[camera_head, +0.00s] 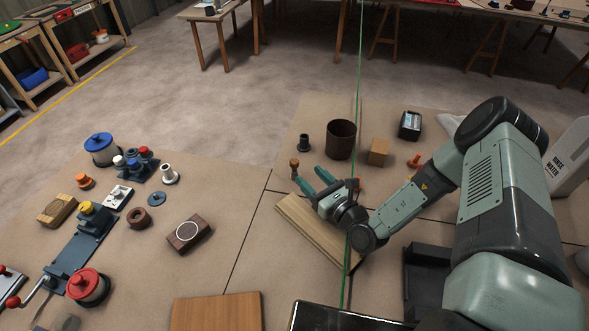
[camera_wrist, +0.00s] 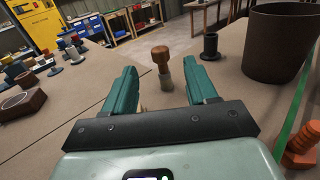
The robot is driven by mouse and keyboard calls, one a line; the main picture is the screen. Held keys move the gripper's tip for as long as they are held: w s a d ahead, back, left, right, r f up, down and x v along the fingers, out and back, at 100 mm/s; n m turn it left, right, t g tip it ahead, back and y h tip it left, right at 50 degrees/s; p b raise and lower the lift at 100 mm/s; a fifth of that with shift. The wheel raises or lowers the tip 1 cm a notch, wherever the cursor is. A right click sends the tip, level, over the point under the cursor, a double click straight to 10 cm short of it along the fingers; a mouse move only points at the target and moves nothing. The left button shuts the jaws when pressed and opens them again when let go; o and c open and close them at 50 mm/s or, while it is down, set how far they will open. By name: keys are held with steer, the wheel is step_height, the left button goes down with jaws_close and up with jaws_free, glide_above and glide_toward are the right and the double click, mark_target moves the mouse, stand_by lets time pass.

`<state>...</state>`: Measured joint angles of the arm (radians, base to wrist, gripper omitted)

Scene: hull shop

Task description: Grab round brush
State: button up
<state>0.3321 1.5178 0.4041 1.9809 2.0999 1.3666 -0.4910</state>
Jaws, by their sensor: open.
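The round brush (camera_head: 294,166) stands upright on the brown worktop, with a brown wooden knob on top and a paler lower part. In the wrist view the brush (camera_wrist: 161,58) shows between my two teal fingers, just beyond their tips. My gripper (camera_head: 311,179) is open and empty, low over the worktop, its fingers pointing toward the brush. The brush appears untouched.
A dark spool-like part (camera_head: 304,143) and a dark brown cylindrical pot (camera_head: 341,139) stand behind the brush. A wooden board (camera_head: 315,228) lies below my gripper. An orange knobbed part (camera_wrist: 302,146) is at right.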

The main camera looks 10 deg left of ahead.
mark_target(297, 164)
steer(key=x, duration=0.8)
steer(key=shift+w+a+f, duration=0.1)
steer(key=shift+a, duration=0.1)
steer(key=c, duration=1)
